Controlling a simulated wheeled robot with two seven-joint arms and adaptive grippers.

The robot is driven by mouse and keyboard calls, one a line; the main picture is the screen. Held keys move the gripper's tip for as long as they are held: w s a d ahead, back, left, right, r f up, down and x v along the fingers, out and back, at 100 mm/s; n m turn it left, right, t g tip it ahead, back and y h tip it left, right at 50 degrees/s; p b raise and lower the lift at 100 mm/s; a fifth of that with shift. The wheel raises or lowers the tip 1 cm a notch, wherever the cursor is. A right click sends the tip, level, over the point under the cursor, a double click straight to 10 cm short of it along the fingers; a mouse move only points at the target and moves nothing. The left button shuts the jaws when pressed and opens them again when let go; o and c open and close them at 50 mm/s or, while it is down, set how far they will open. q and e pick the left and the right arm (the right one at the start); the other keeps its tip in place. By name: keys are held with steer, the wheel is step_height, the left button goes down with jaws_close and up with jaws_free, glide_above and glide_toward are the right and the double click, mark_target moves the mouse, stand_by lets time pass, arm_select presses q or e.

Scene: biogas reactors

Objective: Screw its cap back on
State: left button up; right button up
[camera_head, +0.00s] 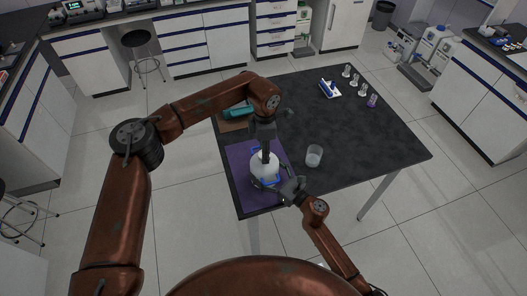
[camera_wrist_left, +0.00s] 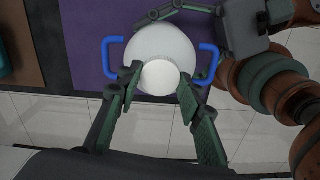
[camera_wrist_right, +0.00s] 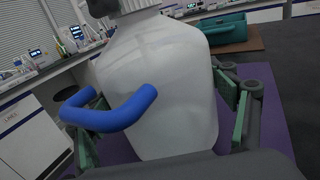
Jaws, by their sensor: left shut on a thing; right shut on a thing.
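A white bottle (camera_head: 264,170) with blue side handles stands upright on the purple mat (camera_head: 240,185) at the table's near left. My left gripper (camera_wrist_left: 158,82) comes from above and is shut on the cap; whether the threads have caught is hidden. My right gripper (camera_wrist_right: 165,125) is shut around the body of the bottle (camera_wrist_right: 165,75), low down, one finger on each side. A blue handle (camera_wrist_right: 110,108) faces the right wrist camera.
A clear beaker (camera_head: 314,156) stands right of the bottle. A teal box (camera_head: 238,111) sits on a brown mat (camera_head: 230,125) behind. A blue-and-white rack (camera_head: 329,88) and several small flasks (camera_head: 362,89) are at the far right. The table's right half is mostly clear.

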arm_select(q)
steer(key=m, duration=0.6)
steer(key=shift+s+d, duration=0.1)
steer(key=shift+d, duration=0.05)
steer(key=m, duration=1.3)
steer(key=shift+m, duration=0.3)
steer(key=m, duration=0.7)
steer(key=o, duration=0.7)
steer(key=shift+o, duration=0.2)
